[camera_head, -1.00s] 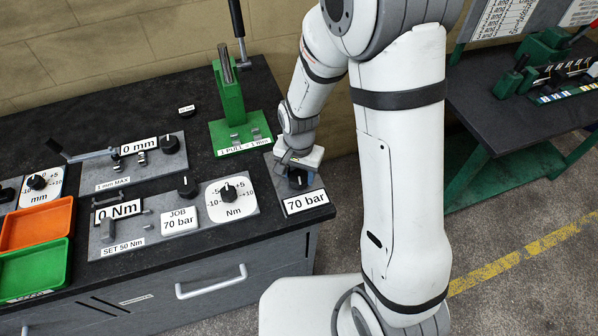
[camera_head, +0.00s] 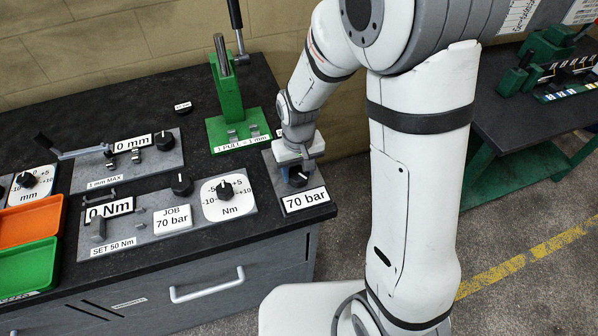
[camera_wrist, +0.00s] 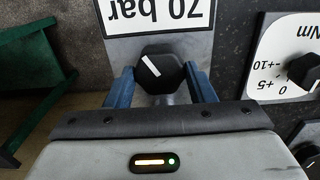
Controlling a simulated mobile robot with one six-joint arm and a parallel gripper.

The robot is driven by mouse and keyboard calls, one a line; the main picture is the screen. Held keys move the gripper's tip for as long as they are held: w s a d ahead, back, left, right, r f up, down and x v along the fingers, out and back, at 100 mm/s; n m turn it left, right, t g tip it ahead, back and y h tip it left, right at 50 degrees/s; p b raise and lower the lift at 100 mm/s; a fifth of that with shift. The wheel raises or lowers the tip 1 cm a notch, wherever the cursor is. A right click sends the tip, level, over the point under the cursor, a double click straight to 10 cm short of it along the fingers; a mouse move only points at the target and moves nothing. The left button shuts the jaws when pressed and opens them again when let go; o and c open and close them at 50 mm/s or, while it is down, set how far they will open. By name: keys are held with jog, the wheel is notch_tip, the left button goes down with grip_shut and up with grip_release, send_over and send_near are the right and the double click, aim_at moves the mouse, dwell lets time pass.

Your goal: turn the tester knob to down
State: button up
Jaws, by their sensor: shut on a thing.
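The tester knob (camera_head: 298,180) is a black knob on a grey plate (camera_head: 276,184) at the right end of the bench, behind the "70 bar" label (camera_head: 305,200). In the wrist view the knob (camera_wrist: 160,68) is six-sided, with a white pointer line slanting to the picture's upper left. My gripper (camera_wrist: 160,88) points down over the plate, its blue fingers shut on the knob from both sides. In the head view my gripper (camera_head: 298,168) hides the knob's rear part.
A green pump (camera_head: 228,95) with an upright lever stands behind the plate. To the left is a panel with the Nm dial (camera_head: 226,190), another black knob (camera_head: 182,184) and the "JOB 70 bar" card (camera_head: 173,219). Orange (camera_head: 30,218) and green (camera_head: 27,268) trays lie far left.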

aim_at(299, 173)
jog(key=n+b, duration=0.1)
jog(key=n, duration=0.3)
jog(key=shift+n+b, duration=0.3)
jog(key=shift+b, duration=0.05)
jog(key=shift+n+b, duration=0.7)
jog(key=shift+n, duration=1.6)
jog(key=o, duration=1)
jog(key=shift+c, duration=0.2)
jog(key=shift+r, duration=0.1)
notch_tip(299, 173, up, 8)
jog(key=shift+f, duration=0.15)
